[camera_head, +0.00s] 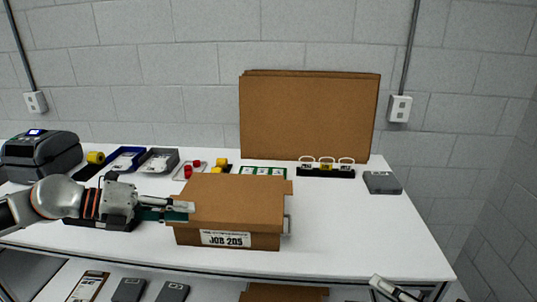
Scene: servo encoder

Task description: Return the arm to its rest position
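My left arm reaches in from the left above the white table (370,228). My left gripper (181,210) points right, with its fingertips at the left side of a brown cardboard box (235,200). The box is labelled "JOB 205" and its top looks closed. Whether the fingers touch the box, or are open or shut, I cannot tell. A pale slanted part (396,289) at the bottom edge, in front of the table's edge, looks like my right arm's end. Most of it is cut off, so its gripper state is unclear.
A label printer (40,155) stands at the back left, beside several trays and small parts. A large brown panel (308,115) leans on the wall behind a black rack (326,171). A grey box (382,183) sits at right. The table's right front is clear.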

